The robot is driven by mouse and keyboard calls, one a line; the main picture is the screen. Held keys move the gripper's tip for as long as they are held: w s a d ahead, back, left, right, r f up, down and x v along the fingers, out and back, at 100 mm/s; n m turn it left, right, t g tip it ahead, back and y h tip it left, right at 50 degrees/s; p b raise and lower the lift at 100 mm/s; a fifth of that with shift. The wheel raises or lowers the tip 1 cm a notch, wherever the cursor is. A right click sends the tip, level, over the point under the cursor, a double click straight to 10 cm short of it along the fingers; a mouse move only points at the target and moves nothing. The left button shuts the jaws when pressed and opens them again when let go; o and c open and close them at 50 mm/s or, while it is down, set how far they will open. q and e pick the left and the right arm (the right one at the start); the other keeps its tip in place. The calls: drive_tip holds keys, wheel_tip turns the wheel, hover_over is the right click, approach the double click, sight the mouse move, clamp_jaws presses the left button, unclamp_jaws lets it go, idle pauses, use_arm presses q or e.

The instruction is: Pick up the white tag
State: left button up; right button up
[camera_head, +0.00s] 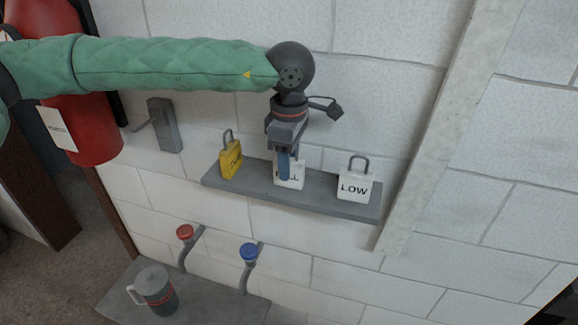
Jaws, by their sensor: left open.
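My left gripper (285,178) comes down from the end of the green-sleeved arm and is open. Its blue fingers are in front of, or around, a white tag (297,182) in the middle of a grey wall shelf; I cannot tell whether they touch it. The gripper hides the tag's upper part and part of its lettering, of which "LL" shows. A second white tag (354,188), marked "LOW" and with a grey loop on top, stands upright to the right on the same shelf. My right gripper is not in view.
A yellow tag (231,160) with a loop stands on the left of the shelf (325,200). Below are a red knob (185,232), a blue knob (249,251) and a grey jug (156,290) on a lower ledge. A red extinguisher (92,125) hangs at left.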

use_arm(q)
drive_tip(key=shift+f, duration=0.2)
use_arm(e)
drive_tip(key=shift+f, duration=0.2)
use_arm(q)
drive_tip(key=shift+c, duration=0.4)
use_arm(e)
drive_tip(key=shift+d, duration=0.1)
use_arm(q)
clamp_jaws()
drive_tip(key=shift+r, duration=0.15)
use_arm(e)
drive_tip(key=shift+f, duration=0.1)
